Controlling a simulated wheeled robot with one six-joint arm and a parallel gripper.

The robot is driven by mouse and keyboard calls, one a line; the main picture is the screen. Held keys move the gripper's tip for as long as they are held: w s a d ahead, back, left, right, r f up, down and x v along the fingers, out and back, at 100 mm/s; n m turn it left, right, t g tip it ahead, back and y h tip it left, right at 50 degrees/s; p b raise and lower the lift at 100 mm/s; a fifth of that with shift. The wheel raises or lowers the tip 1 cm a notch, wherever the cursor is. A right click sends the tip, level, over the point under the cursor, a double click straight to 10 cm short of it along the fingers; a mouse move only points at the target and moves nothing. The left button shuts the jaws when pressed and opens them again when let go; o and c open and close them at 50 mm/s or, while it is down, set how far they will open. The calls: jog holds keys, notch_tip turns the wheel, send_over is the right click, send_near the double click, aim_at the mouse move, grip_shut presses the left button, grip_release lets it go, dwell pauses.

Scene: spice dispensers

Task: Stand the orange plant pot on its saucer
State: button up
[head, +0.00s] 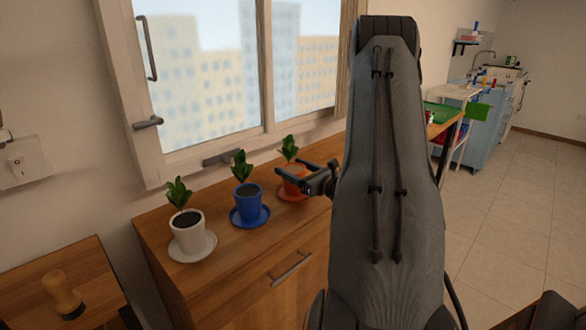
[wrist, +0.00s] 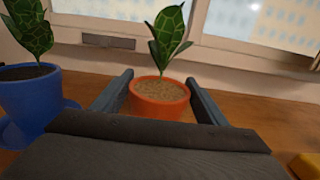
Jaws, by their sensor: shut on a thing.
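The orange plant pot (head: 296,186) holds a green leafy plant and looks upright at the right end of the row on the wooden cabinet. In the wrist view the pot (wrist: 160,103) sits between the two fingers of my gripper (wrist: 160,92). My gripper (head: 288,170) reaches it from the right in the head view and is shut on it. The orange saucer (head: 286,196) shows at the pot's lower edge, beneath it. I cannot tell whether the pot's base touches the saucer; the gripper and arm hide part of it.
A blue pot (head: 247,200) on a blue saucer and a white pot (head: 188,232) on a white saucer (head: 196,252) stand to the left. The window (head: 230,80) is behind. A yellow thing (wrist: 305,165) shows at the wrist view's lower right.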

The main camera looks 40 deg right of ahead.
jog(key=o, duration=1.5)
jog(key=shift+f, duration=0.1)
jog(key=shift+c, duration=0.2)
jog(key=shift+s, duration=0.1)
jog(key=s, duration=0.4)
jog(key=s+b, duration=0.1)
jog(key=s, duration=0.3)
jog(key=s+d+b, duration=0.1)
jog(key=s, duration=0.2)
jog(key=shift+s, duration=0.4)
